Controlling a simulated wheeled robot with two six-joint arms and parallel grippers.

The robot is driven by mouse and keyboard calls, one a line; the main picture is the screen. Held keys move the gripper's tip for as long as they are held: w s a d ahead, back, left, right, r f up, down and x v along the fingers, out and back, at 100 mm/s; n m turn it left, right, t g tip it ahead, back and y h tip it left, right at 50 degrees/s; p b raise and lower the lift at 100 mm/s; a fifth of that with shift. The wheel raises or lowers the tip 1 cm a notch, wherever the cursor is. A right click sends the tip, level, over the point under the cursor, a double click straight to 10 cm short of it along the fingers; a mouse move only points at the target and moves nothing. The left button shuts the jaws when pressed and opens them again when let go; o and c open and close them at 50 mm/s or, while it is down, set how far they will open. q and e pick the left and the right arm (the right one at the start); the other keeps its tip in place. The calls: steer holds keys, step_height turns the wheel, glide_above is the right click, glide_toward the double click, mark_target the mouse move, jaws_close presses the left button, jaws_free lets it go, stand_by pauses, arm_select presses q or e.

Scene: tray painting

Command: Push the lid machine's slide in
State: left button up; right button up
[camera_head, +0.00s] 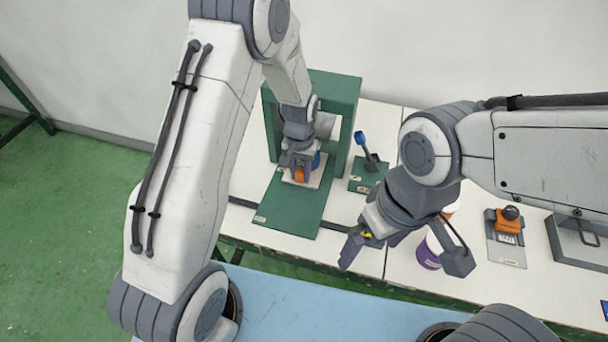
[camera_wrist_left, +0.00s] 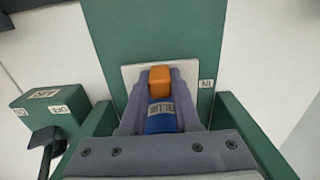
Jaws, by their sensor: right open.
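The lid machine is a green arch (camera_head: 345,100) over a long green base plate (camera_head: 290,212). Its white slide (camera_head: 317,180) lies on the base at the arch's mouth. The slide carries an orange block-shaped handle (camera_wrist_left: 160,75) and a blue piece labelled BLUE (camera_wrist_left: 160,122). In the left wrist view, an IN label (camera_wrist_left: 206,84) sits beside the slide, near its front edge. My left gripper (camera_head: 298,172) points down with its fingers against both sides of the orange handle. My right gripper (camera_head: 404,256) is open and empty, over the table's front edge.
A green box with a blue-knobbed lever (camera_head: 361,139) stands right of the machine; its label reads OFF in the left wrist view (camera_wrist_left: 58,109). A purple cup (camera_head: 427,257) stands near my right gripper. An orange device (camera_head: 507,222) and a grey tray (camera_head: 580,245) are further right.

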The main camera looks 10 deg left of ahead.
arm_select(q)
steer(key=o, duration=0.4)
steer(key=shift+c, duration=0.2)
steer(key=shift+r, duration=0.15)
step_height(320, 180, up, 10)
steer(key=shift+r, duration=0.15)
steer(key=shift+c, duration=0.3)
